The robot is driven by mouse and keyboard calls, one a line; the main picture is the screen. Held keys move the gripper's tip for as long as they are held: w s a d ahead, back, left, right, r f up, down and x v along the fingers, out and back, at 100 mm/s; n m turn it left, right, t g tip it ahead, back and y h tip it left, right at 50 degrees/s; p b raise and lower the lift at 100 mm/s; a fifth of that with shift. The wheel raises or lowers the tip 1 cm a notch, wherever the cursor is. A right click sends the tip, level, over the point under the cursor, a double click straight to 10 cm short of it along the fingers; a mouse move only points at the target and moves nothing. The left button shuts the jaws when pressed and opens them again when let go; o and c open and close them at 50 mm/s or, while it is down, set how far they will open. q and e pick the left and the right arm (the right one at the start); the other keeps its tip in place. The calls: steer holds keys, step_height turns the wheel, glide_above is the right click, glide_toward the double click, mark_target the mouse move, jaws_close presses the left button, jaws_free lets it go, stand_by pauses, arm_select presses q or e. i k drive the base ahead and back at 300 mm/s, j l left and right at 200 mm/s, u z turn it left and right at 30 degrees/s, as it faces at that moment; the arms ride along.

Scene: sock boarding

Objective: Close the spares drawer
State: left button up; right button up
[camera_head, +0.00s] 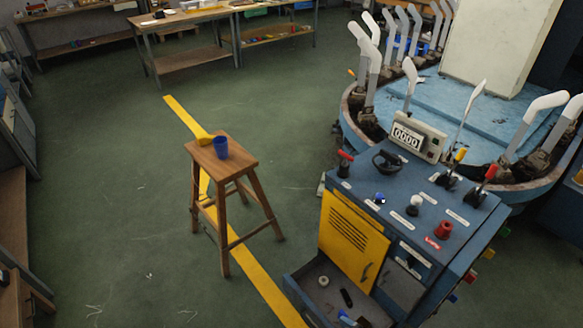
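The spares drawer (299,283) is pulled out at the bottom of the blue control cabinet (411,204), below its yellow louvred door (348,238). Inside it lie a small pale round part (323,281), a dark oblong part (346,298) and a blue-handled item (347,318). The drawer's near end is cut off by the bottom edge of the view, so its front is not fully seen. Neither of my grippers is in view.
A wooden stool (226,165) with a blue cup (221,147) and a yellow item (204,137) stands left of the cabinet. A yellow floor line (262,285) passes beside the drawer. Green floor (110,190) is clear at left. The round blue machine (440,100) stands behind.

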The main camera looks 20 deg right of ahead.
mark_target(322, 305)
steer(key=k+j+z, duration=0.1)
steer(key=z, duration=0.35)
steer(key=k+z, duration=0.3)
steer(key=z, duration=0.15)
steer(key=i+l, duration=0.15)
steer(key=i, duration=0.25)
steer(key=i+l, duration=0.2)
steer(key=i, duration=0.25)
